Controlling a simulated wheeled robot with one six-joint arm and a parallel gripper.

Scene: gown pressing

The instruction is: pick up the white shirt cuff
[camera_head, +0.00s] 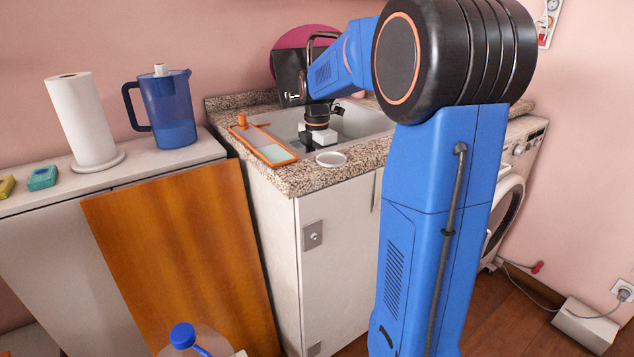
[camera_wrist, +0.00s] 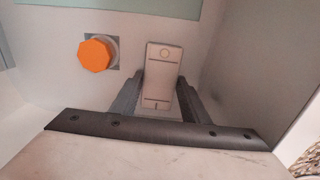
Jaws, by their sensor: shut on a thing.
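The white shirt cuff appears in the wrist view as a pale upright strip (camera_wrist: 162,65) with small round marks, standing between the two dark fingers. My gripper (camera_wrist: 158,98) is shut on it, with a finger at each side of its lower part. In the head view my gripper (camera_head: 318,138) points down inside the sink basin, below the counter rim.
An orange-framed board (camera_head: 252,133) and a small white dish (camera_head: 331,159) lie at the sink's front edge. An orange knob (camera_wrist: 97,55) sits left of the cuff. A dark panel (camera_head: 287,72) stands behind the basin. A blue jug (camera_head: 167,108) and paper roll (camera_head: 82,118) stand left.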

